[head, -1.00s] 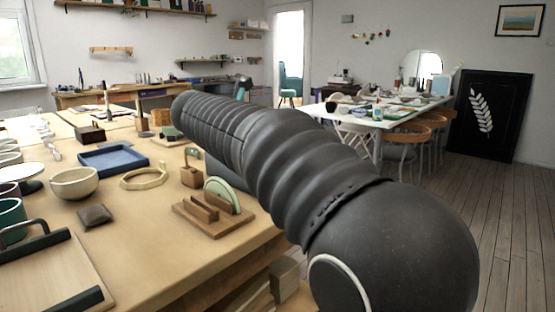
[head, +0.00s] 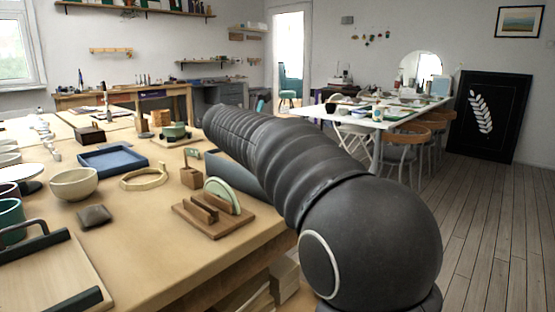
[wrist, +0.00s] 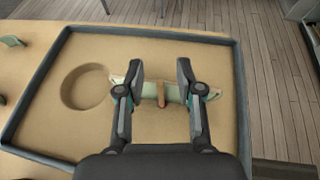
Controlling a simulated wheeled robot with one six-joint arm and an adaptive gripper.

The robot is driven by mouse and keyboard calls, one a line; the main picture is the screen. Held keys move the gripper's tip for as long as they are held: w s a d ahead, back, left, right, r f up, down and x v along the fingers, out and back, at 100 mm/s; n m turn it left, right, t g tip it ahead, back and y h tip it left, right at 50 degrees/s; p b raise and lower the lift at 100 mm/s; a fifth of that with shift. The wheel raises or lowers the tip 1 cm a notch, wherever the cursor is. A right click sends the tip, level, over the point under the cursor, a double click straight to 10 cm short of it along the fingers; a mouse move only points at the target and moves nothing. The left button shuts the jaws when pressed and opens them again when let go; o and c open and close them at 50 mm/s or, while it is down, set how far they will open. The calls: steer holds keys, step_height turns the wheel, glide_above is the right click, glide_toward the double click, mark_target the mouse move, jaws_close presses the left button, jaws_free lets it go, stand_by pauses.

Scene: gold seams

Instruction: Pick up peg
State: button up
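In the wrist view, a short brown wooden peg (wrist: 161,94) shows between the two fingers of my gripper (wrist: 160,72). A pale green piece (wrist: 148,90) lies crosswise behind the peg and runs behind both fingers; I cannot tell whether it is joined to the peg. My gripper is open, with one finger on each side of the peg and a visible gap to it on both sides. In the head view my arm hides the gripper and the peg.
A dark-rimmed tray (wrist: 191,34) with a round recess (wrist: 86,87) surrounds the peg. On the table in the head view are a wooden stand (head: 213,222) with a pale green disc, a blue tray (head: 113,160), a bowl (head: 73,184) and a ring (head: 143,179).

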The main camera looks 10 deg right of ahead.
jaws_close()
steer(key=shift+r, duration=0.1)
